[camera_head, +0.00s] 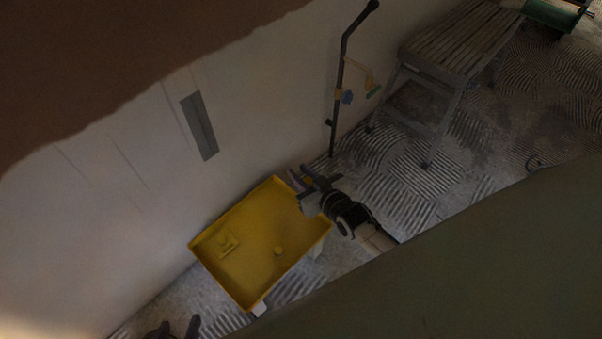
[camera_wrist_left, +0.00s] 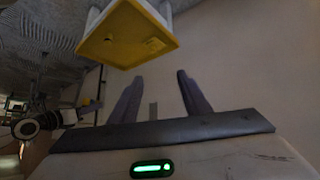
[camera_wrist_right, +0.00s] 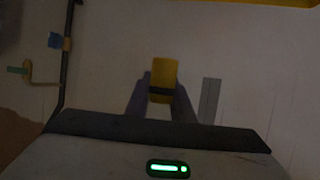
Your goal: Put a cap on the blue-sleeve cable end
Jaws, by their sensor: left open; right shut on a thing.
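A cable end with a blue sleeve (camera_head: 347,97) sticks out beside a dark upright pipe near the wall. The sleeve also shows at the left of the right wrist view (camera_wrist_right: 55,41). Beside it is a second cable end with a green sleeve (camera_head: 374,91). My right gripper (camera_head: 301,174) is shut on a yellow cap (camera_wrist_right: 163,75), above the tray's right corner and below-left of the sleeves, apart from them. My left gripper (camera_head: 180,324) is open and empty at the bottom edge; its fingers show in the left wrist view (camera_wrist_left: 160,78).
A yellow tray (camera_head: 219,277) on a stand holds a small square piece (camera_head: 228,243) and a small round piece (camera_head: 279,250). The dark pipe (camera_head: 340,75) stands near the wall. A grey plate (camera_head: 199,125) is on the wall. A slatted bench (camera_head: 462,38) stands at upper right.

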